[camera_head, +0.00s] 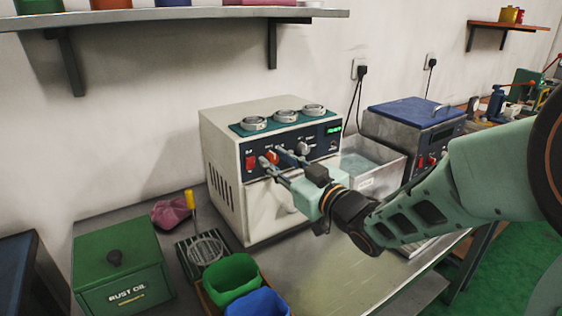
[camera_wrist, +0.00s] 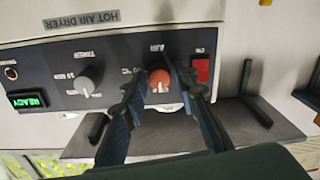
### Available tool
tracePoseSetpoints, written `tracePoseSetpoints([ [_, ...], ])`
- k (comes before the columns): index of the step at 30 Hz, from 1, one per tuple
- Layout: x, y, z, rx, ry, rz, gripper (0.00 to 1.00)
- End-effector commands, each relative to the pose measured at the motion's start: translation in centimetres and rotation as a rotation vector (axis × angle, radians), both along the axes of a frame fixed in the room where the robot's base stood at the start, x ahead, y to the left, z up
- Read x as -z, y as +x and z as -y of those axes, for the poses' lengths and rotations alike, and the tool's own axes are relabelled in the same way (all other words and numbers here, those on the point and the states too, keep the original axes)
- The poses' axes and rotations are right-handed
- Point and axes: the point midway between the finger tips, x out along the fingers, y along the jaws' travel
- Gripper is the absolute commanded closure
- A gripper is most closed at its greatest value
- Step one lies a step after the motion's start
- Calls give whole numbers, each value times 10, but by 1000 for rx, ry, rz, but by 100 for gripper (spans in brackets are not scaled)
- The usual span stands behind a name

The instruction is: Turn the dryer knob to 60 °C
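The hot air dryer (camera_head: 222,135) is a cream box with a dark front panel on the bench. Its orange-red knob (camera_wrist: 159,80), under the "AIR °C" label, shows upside down in the wrist view, with a light pointer mark on its face. My gripper (camera_wrist: 156,72) has its two dark fingers on either side of this knob, with small gaps showing, so it looks open around it. In the head view my gripper (camera_head: 270,156) reaches the panel's left part, and its fingers partly hide the knob. The scale marks are too small to read.
A grey timer knob (camera_wrist: 89,79), a red switch (camera_wrist: 202,69) and a green READY display (camera_wrist: 27,99) share the panel. Metal cups (camera_head: 286,115) sit on the dryer. A metal basin (camera_head: 372,165) stands right of it, green and blue bins (camera_head: 232,278) in front.

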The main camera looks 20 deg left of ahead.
Motion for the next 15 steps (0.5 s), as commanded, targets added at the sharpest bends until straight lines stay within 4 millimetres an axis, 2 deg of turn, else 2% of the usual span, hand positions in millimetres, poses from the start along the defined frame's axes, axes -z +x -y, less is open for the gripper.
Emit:
tracePoseSetpoints([
  [6, 0, 0, 0, 0, 0, 0, 74],
  [13, 0, 0, 0, 0, 0, 0, 99],
  [15, 0, 0, 0, 0, 0, 0, 100],
])
